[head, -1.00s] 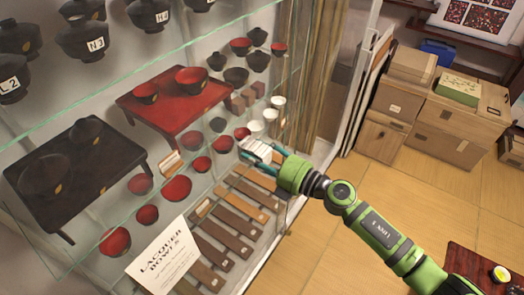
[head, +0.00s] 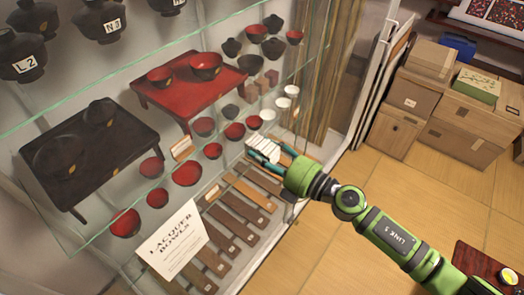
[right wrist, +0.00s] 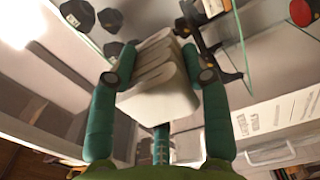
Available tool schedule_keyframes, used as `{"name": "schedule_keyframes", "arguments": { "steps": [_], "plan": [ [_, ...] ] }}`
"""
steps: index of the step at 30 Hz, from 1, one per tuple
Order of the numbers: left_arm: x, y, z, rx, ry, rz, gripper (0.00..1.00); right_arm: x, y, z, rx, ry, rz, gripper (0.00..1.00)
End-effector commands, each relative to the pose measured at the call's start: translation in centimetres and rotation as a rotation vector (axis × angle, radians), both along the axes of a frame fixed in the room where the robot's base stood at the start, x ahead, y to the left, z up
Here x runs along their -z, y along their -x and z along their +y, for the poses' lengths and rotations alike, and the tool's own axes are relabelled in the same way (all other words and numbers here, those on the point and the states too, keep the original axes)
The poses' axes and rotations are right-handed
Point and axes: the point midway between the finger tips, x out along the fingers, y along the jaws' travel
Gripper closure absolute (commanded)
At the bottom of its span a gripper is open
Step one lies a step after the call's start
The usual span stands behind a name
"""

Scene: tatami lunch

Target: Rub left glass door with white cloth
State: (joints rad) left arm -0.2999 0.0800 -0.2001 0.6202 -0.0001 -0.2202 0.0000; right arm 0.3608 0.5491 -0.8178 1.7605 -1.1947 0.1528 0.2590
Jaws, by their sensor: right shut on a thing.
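My right gripper (head: 267,158), green with teal fingers, is shut on the white cloth (head: 262,147) in front of the display cabinet. In the right wrist view the folded cloth (right wrist: 155,85) sits between both fingers (right wrist: 158,78). The cabinet's glass is clear and hard to make out. I cannot tell which surface is the left glass door, or whether the cloth touches it. A white "Lacquer Bowls" sign (head: 172,240) stands at the cabinet's lower left; it also shows in the right wrist view (right wrist: 275,115). My left gripper is not in view.
The cabinet holds a red low table (head: 195,88), a black low table (head: 88,150), and several red and black bowls on glass shelves. Brown slats lie along its bottom. The tatami floor (head: 345,240) between is clear.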

Motion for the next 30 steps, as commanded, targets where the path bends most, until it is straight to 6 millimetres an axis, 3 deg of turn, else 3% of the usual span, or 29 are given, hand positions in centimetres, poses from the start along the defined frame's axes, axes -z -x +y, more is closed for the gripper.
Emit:
{"name": "schedule_keyframes", "arguments": {
  "steps": [12, 30],
  "plan": [
    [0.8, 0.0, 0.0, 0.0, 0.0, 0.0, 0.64, 0.2, 2.5, -3.4, -0.001, 0.002, 0.001, 0.78],
    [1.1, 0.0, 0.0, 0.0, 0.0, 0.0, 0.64, 0.2, 3.3, -4.5, 0.001, 0.003, 0.001, 0.78]
  ]
}}
